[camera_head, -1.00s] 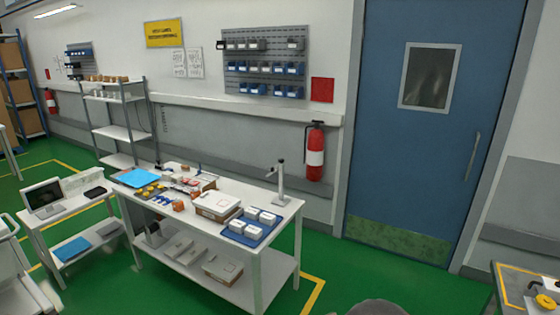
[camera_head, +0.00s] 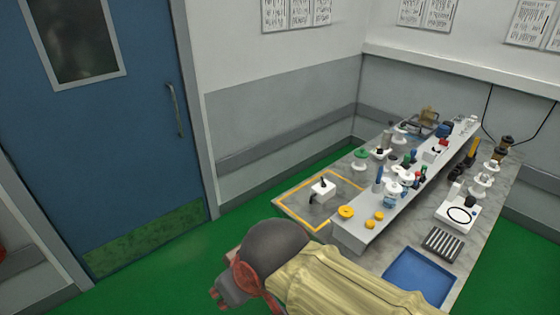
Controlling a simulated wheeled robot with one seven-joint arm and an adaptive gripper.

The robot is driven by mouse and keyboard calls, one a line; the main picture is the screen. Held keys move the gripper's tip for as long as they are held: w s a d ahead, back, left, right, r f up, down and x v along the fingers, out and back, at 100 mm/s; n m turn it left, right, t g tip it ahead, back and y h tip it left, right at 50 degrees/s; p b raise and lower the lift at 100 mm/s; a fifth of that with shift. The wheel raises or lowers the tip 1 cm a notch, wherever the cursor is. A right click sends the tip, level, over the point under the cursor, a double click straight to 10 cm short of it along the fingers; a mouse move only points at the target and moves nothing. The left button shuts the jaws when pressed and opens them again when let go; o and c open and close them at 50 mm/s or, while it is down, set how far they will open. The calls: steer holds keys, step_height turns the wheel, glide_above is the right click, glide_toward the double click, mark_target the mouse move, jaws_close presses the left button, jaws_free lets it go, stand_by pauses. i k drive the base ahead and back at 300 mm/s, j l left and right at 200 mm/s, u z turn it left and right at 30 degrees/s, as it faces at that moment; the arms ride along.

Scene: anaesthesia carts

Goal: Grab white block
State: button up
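A small white block (camera_head: 323,189) with a black knob on top sits on the grey bench top, inside a yellow taped outline near the bench's left corner. My arm reaches in from the bottom of the view. The end of my arm, with my gripper (camera_head: 220,294), points to the lower left, over the green floor and apart from the block. The gripper is small and partly covered by the wrist, so its opening is unclear. Nothing shows held in it.
A raised white shelf (camera_head: 352,234) with several bottles and fittings runs along the bench. Yellow caps (camera_head: 346,212) lie near the block. A blue tray (camera_head: 418,276) and a white device (camera_head: 458,212) are on the right. The blue door (camera_head: 95,130) is at left; the floor before it is clear.

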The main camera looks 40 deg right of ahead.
mark_target(320, 194)
steer(key=i+z, duration=0.15)
steer(key=i, duration=0.55)
steer(key=i+z, duration=0.15)
steer(key=i, duration=0.55)
steer(key=i+j+z, duration=0.2)
steer(key=i, duration=0.5)
steer(key=i+z, duration=0.3)
steer(key=z, duration=0.15)
steer(key=i+z, duration=0.3)
steer(key=z, duration=0.2)
steer(key=i+j+z, duration=0.2)
steer(key=z, duration=0.25)
steer(key=i+j+z, duration=0.25)
steer(key=z, duration=2.7)
